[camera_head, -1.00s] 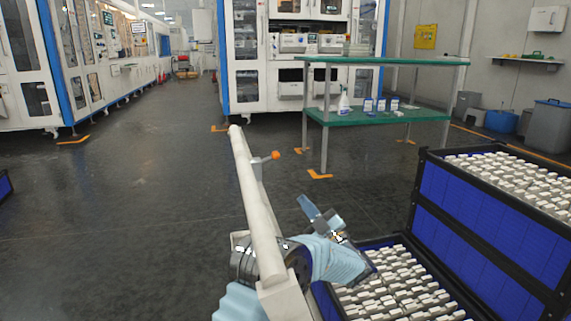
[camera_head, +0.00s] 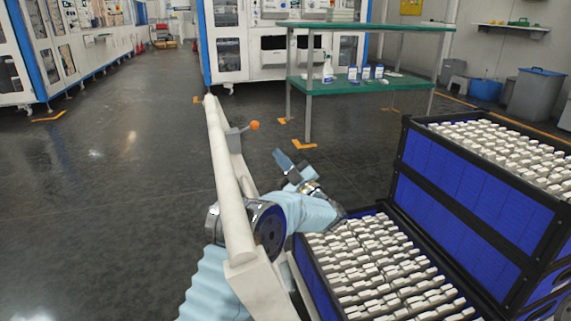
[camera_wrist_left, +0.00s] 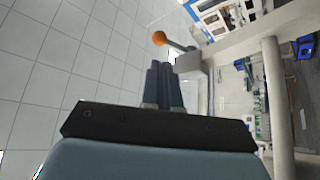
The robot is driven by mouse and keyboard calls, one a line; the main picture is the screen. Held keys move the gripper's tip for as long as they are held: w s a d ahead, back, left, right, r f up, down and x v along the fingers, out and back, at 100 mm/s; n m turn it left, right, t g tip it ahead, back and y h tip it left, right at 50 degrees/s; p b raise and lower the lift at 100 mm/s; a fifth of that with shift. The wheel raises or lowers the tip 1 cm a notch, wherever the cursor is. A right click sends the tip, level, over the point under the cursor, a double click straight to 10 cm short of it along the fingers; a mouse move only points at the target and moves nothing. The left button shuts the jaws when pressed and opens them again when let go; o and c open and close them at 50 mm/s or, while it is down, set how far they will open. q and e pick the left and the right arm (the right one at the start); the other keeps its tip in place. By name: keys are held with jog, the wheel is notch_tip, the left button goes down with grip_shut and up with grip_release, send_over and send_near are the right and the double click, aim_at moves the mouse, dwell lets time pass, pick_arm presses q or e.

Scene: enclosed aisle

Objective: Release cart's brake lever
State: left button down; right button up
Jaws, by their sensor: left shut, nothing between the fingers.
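The brake lever (camera_head: 243,128) is a short grey arm with an orange ball knob (camera_head: 254,125), beside the cart's pale handle bar (camera_head: 219,150). It points right and slightly up from the bar. My left gripper (camera_head: 279,156) is shut and empty, below and right of the knob, apart from it in the head view. In the left wrist view, the shut fingers (camera_wrist_left: 160,68) point towards the knob (camera_wrist_left: 159,38), just beyond their tips. The grey lever block (camera_wrist_left: 188,62) lies right of the fingers; I cannot tell whether they touch. My right gripper is not in view.
Blue-sided crates of small white parts (camera_head: 450,210) fill the right side, close to my left arm. A green-topped table (camera_head: 365,85) stands behind. White cabinets (camera_head: 228,50) line the back. Open dark floor (camera_head: 100,190) lies left of the bar.

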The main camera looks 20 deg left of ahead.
aim_at(243, 131)
pick_arm(q)
jog(key=x, duration=0.9)
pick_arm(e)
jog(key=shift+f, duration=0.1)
pick_arm(q)
jog(key=shift+a, duration=0.1)
